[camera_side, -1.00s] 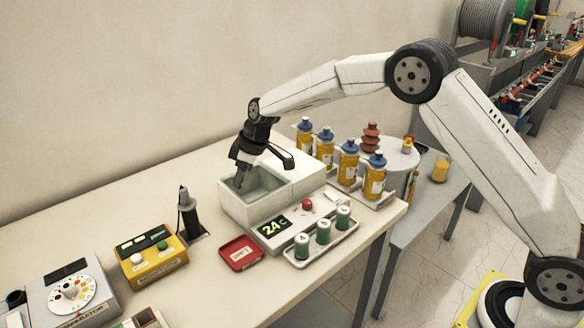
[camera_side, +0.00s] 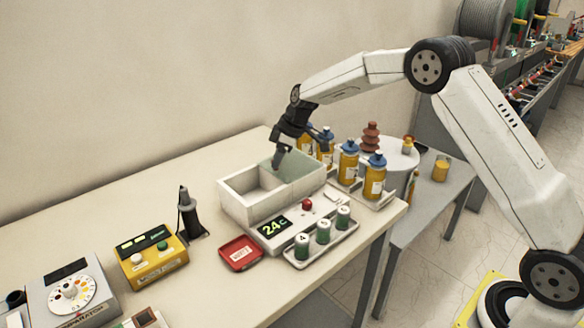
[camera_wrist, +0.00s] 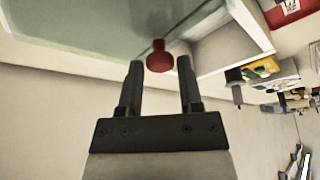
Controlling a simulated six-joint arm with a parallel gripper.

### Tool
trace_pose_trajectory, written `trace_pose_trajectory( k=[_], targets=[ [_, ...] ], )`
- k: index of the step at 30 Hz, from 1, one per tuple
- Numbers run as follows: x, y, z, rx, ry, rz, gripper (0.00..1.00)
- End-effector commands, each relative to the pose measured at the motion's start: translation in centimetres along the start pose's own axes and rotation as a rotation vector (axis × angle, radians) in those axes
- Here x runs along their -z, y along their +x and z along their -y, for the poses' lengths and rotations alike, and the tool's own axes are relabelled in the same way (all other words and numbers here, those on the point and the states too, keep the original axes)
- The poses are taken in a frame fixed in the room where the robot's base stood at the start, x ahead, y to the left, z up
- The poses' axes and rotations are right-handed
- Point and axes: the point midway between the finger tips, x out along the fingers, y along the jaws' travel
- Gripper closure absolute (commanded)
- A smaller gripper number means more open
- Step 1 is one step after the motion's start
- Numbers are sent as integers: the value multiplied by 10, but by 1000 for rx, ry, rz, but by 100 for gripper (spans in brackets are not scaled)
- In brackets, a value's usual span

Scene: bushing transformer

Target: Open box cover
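The white box (camera_side: 235,203) stands on the table. Its left compartment is uncovered and shows bare white walls. A greenish, glass-like cover (camera_side: 305,163) is over the right part of the box. The cover (camera_wrist: 90,32) fills the upper left of the wrist view, with a red knob (camera_wrist: 160,58) on it. My gripper (camera_side: 277,163) points down at the back of the cover. In the wrist view my gripper's fingertips (camera_wrist: 160,66) stand apart, one on each side of the knob, with a narrow gap showing at both sides. The knob is hidden in the side view.
Several yellow bottles (camera_side: 348,165) with blue caps stand close to the box's right. A yellow device (camera_side: 153,262) stands left.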

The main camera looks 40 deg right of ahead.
Motion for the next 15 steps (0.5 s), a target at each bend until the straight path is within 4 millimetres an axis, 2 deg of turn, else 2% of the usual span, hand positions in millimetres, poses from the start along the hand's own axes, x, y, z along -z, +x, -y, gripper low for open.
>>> trace_pose_trajectory(
  k=[1, 2, 15],
  targets=[
    [0, 0, 0, 0, 0, 0, 35],
    [0, 0, 0, 0, 0, 0, 28],
    [0, -4, 0, 1, 0, 1, 28]
  ],
)
